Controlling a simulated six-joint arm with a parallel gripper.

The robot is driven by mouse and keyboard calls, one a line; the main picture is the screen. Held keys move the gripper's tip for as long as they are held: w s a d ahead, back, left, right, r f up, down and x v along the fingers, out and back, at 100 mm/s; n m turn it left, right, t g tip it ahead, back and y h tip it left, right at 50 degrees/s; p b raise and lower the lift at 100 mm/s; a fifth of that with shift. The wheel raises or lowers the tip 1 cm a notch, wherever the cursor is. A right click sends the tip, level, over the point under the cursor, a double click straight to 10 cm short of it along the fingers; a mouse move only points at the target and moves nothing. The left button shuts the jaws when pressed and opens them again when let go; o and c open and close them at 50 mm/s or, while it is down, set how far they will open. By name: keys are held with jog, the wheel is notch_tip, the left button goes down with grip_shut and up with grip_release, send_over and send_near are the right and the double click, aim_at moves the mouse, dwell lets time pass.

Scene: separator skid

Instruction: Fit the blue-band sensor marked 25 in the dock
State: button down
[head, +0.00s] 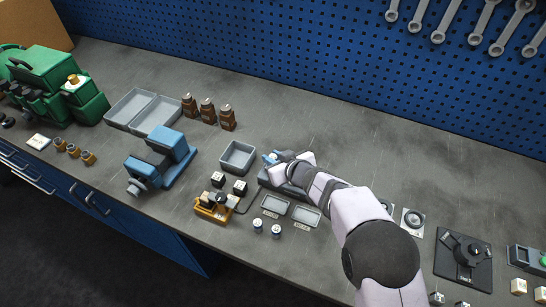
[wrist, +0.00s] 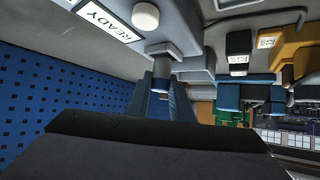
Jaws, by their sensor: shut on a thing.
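My gripper (head: 270,157) is at the grey dock (head: 273,180), with its blue fingers over the dock's upper left side. In the wrist view my gripper (wrist: 161,100) is shut on a small sensor (wrist: 162,78) with a grey body and a blue band. The sensor's far end meets the dock's grey housing (wrist: 180,35); I cannot tell whether it is seated. Its number is not readable. A READY label (wrist: 103,17) and a round white lamp or button (wrist: 145,15) are on the dock.
Black cubes (head: 240,187) and a yellow fixture (head: 201,211) stand at front left. A blue vise (head: 180,158) is further left.

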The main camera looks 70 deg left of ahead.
jog(key=shift+f+b, duration=0.5)
jog(key=shift+f, duration=0.3)
jog(key=c, duration=1.2)
grip_release()
jog(key=shift+o, duration=0.2)
jog(key=shift+r, duration=0.1)
notch_tip(320, 180, up, 5)
jog(key=p, duration=0.5)
jog(key=shift+r+p, duration=0.35)
jog(key=shift+r, duration=0.55)
